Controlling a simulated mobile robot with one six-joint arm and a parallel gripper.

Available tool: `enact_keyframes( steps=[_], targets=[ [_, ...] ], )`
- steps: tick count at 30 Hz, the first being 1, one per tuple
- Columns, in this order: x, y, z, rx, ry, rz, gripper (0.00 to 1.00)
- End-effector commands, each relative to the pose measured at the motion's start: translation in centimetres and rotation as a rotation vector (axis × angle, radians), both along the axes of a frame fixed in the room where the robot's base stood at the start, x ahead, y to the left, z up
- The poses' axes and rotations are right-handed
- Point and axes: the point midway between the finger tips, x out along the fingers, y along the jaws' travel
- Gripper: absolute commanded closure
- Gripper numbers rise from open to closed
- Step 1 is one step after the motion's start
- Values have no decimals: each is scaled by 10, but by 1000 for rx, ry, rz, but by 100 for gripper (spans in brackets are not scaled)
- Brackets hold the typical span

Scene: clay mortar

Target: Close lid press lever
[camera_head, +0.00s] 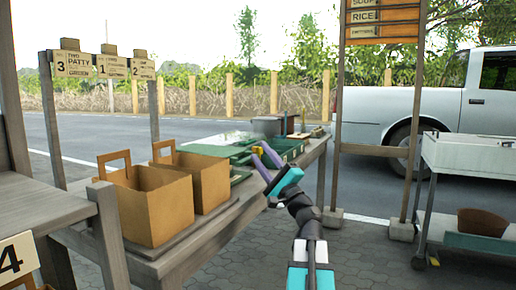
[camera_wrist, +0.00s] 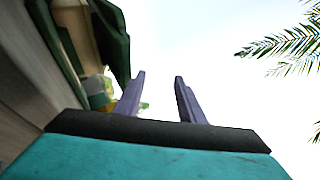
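My gripper (camera_head: 265,158) is over the right edge of the wooden table, in front of some green equipment (camera_head: 222,151). Its two purple fingers stand apart with nothing between them in the wrist view (camera_wrist: 159,78). A dark green part (camera_wrist: 112,38) with a cream part beside it shows at upper left there, left of the fingers. I cannot tell whether the gripper touches the equipment. I cannot make out the lid press or its lever clearly; the equipment is small in the head view and partly hidden by the paper bags and my gripper.
Two brown paper bags (camera_head: 155,205) stand at the near end of the table (camera_head: 225,222). A wooden post (camera_head: 337,120) with a menu board (camera_head: 384,22) stands to the right. A white cart (camera_head: 470,152) is at far right. Paved ground (camera_head: 365,255) lies open between.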

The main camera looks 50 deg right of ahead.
Motion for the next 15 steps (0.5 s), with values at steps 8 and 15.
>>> enact_keyframes(
  steps=[8,15],
  targets=[
    [-26,4,-16,3,0,-2,64],
    [-39,6,-24,0,0,-2,64]
  ],
)
